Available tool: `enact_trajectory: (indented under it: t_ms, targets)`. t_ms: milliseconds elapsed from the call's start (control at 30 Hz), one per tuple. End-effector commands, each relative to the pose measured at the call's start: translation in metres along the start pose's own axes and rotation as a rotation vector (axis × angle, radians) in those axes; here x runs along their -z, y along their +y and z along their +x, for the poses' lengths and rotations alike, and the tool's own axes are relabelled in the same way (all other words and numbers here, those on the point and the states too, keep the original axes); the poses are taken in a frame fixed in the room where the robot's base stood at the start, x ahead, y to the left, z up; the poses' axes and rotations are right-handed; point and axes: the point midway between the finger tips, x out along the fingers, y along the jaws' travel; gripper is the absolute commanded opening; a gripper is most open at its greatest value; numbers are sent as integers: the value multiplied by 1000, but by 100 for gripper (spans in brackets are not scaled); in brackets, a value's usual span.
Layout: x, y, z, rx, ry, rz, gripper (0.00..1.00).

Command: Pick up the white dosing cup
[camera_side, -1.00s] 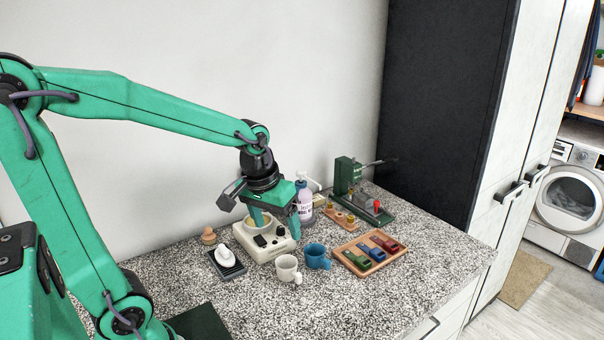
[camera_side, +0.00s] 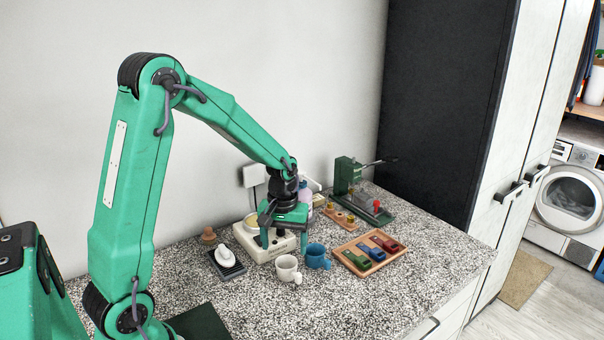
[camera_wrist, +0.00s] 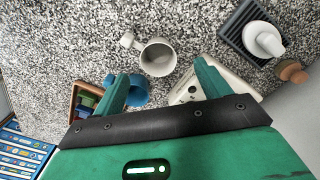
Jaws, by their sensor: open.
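The white dosing cup (camera_side: 287,269) stands upright on the speckled counter, left of the blue cup (camera_side: 317,257) in the side view. In the wrist view the white cup (camera_wrist: 158,58) shows its open top, with its handle to the upper left. My gripper (camera_side: 284,240) is open and empty, above and slightly behind the white cup. In the wrist view the cup appears between and just beyond the two fingertips (camera_wrist: 161,70). The blue cup (camera_wrist: 134,92) is partly hidden behind the left finger there.
A white appliance (camera_side: 262,250) with a round pan stands behind the cup. A dark dish (camera_side: 228,268) with a white item lies left. A wooden tray (camera_side: 350,266) of coloured blocks lies right. The counter in front of the cups is clear.

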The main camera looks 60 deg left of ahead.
Motion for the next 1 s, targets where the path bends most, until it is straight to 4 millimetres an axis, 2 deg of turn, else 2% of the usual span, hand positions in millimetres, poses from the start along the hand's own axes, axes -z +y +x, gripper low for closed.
enact_trajectory:
  t_ms: [367,733,1000]
  targets:
    - [0,0,23,1,-1,1,76]
    - [-1,1,32,0,-1,2,76]
    - [-2,3,59,1,-3,2,76]
